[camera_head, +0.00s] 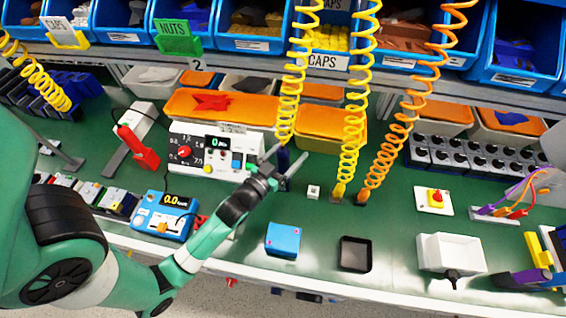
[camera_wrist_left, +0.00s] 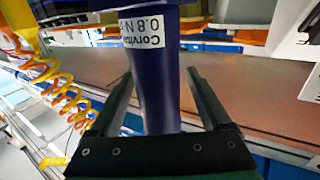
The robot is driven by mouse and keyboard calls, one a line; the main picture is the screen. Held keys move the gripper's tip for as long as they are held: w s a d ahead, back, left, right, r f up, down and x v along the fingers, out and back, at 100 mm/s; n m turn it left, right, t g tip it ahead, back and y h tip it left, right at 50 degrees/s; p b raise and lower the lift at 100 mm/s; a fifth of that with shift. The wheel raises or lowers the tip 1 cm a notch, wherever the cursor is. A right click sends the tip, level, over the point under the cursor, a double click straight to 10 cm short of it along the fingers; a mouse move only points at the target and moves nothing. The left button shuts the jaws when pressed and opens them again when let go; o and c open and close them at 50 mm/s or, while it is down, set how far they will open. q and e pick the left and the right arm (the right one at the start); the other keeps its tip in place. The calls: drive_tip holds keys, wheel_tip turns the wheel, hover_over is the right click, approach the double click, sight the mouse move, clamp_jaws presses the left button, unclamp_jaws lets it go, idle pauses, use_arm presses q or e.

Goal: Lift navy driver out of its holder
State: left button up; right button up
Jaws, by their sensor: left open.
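The navy driver (camera_head: 284,158) stands upright below the left yellow coiled cord in the head view, partly hidden by my gripper. In the left wrist view its navy body (camera_wrist_left: 153,75), with a white printed label, rises between my fingers. My left gripper (camera_head: 284,166) is open, with one finger on each side of the driver; the fingers also show in the left wrist view (camera_wrist_left: 158,88). I see gaps between the fingers and the driver there. The driver's holder cannot be made out. My right gripper is not in view.
A white control box (camera_head: 210,150) with a red knob stands left of the driver. More coiled cords (camera_head: 352,130) hang to the right. A blue box (camera_head: 283,240) and a black tray (camera_head: 355,254) lie in front. Blue bins (camera_head: 252,25) line the back.

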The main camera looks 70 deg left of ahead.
use_arm(q)
clamp_jaws()
drive_tip(key=shift+r, duration=0.1)
idle(0.4)
wheel_tip(320, 180, up, 10)
drive_tip(key=p, duration=0.5)
drive_tip(key=c, duration=0.6)
unclamp_jaws()
drive_tip(key=shift+c, duration=0.2)
clamp_jaws()
